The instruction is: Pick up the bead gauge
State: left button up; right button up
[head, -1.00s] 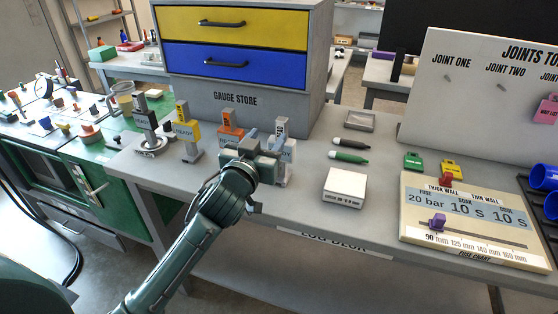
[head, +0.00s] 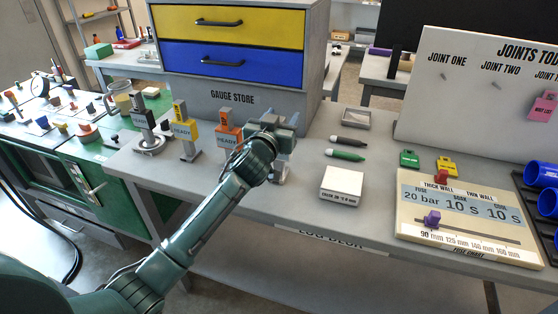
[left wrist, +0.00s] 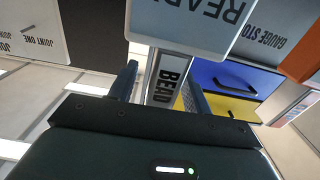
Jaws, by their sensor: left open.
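The bead gauge is a grey post labelled BEAD (left wrist: 167,82) with a pale READY plate (left wrist: 190,22) in the left wrist view. In the head view my left gripper (head: 282,132) largely hides it, and part of its grey lower end (head: 281,172) shows below. My left gripper (left wrist: 160,86) is open, with one dark finger on each side of the BEAD post. I cannot tell whether either finger touches it. My right gripper is not in view.
An orange gauge (head: 228,128), a yellow gauge (head: 184,132) and a grey gauge (head: 146,132) stand to the left. The gauge store (head: 240,100) is behind. Markers (head: 346,155) and a white box (head: 341,184) lie to the right. The front bench strip is clear.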

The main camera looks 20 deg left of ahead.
pick_arm(q)
grip_shut()
dwell(0.4)
